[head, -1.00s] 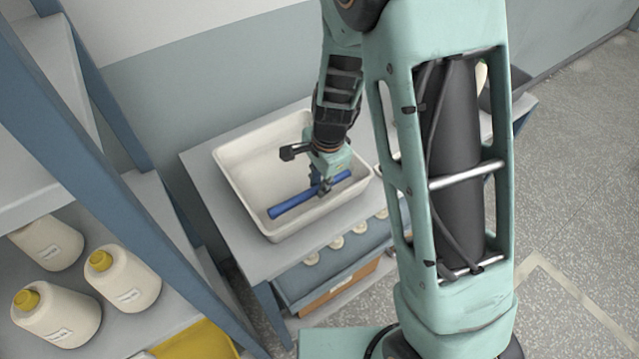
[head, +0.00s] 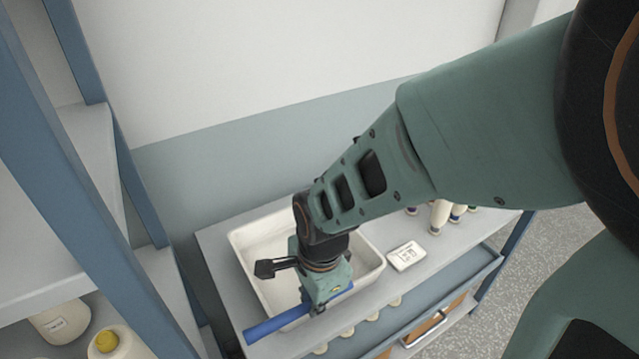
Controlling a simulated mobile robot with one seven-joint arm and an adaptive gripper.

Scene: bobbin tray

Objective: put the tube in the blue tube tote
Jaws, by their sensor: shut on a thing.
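The blue tube (head: 277,325) is held in my gripper (head: 318,309), which is shut on it near its right part. The tube lies roughly level, above the front rim of the white tray (head: 374,272), with its left end sticking out past the tray's front left. The fingertips are mostly hidden behind the gripper body and the tube. I cannot make out a blue tube tote in this view.
The tray stands on a grey table (head: 215,245) against the wall. A white labelled box (head: 406,256) and several bobbins (head: 440,215) stand to its right. A blue-framed shelf (head: 75,170) with cream bottles (head: 112,342) rises at the left.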

